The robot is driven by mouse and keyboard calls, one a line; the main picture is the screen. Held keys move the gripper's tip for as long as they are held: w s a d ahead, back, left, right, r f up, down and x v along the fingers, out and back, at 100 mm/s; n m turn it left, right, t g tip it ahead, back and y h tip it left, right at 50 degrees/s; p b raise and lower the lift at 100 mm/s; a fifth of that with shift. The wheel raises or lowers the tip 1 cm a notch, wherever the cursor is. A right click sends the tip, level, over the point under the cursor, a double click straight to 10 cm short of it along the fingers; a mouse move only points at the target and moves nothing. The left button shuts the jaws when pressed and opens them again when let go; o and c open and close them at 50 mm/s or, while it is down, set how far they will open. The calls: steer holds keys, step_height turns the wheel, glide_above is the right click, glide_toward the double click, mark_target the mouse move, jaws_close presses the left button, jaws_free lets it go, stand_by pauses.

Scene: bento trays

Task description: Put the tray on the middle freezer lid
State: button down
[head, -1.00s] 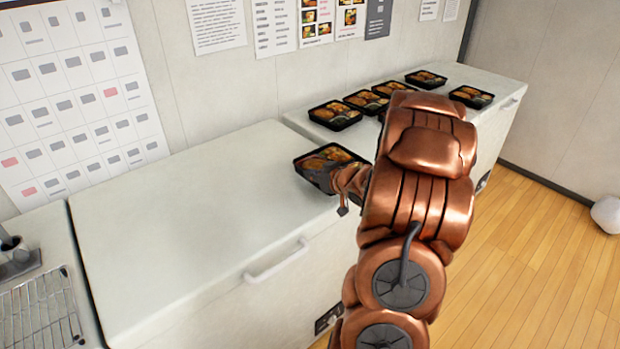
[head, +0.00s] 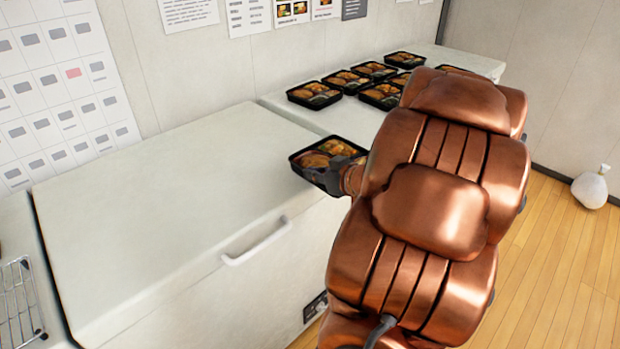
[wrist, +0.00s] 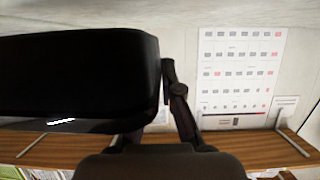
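A black bento tray (head: 306,161) with brown food in compartments is at the right front part of the white middle freezer lid (head: 170,190). My gripper (head: 334,176) is shut on the tray's near right side, and the tray looks about level. I cannot tell whether the tray touches the lid or hangs just above it. In the wrist view the tray (wrist: 75,80) is a large dark shape beside a gripper finger. My copper arm hides the lid's far right front area. Most of the lid is bare.
Several filled bento trays (head: 314,95) stand on the right freezer lid (head: 285,99). A wire rack (head: 20,305) is at the lower left. A handle (head: 257,242) sticks out from the middle freezer's front. A white bag (head: 590,188) lies on the wooden floor.

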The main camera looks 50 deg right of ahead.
steer(key=shift+s+a, duration=0.1)
steer(key=shift+s, duration=0.15)
